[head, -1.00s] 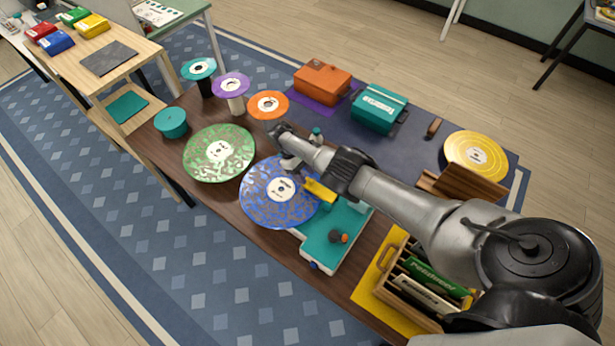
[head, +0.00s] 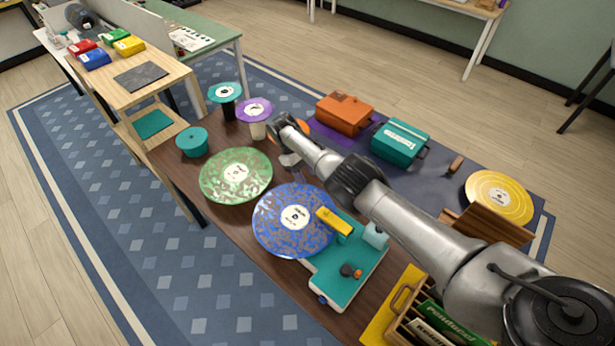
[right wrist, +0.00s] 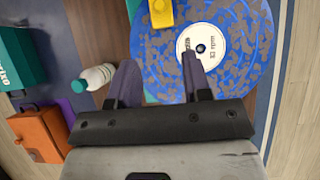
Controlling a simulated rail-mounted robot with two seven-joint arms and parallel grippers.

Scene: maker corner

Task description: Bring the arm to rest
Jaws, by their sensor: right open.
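My right arm (head: 400,210) reaches in from the right over the table. Its gripper (head: 290,163) is above the table between the green record (head: 236,176) and the arm, partly hidden by the wrist. In the right wrist view the gripper (right wrist: 162,82) is open, with nothing between its fingers. One finger overlaps the blue record (right wrist: 228,45) in that view. The blue record (head: 290,222) lies on the teal turntable (head: 348,275) with its yellow arm (head: 334,221). My left gripper is not in view.
A white bottle with a teal cap (right wrist: 92,78) stands close beside the fingers. Teal (head: 225,92) and purple (head: 254,110) discs sit on stands at the back left. Orange (head: 344,113) and teal (head: 400,141) boxes stand behind my arm. A record crate (head: 405,300) is at front right.

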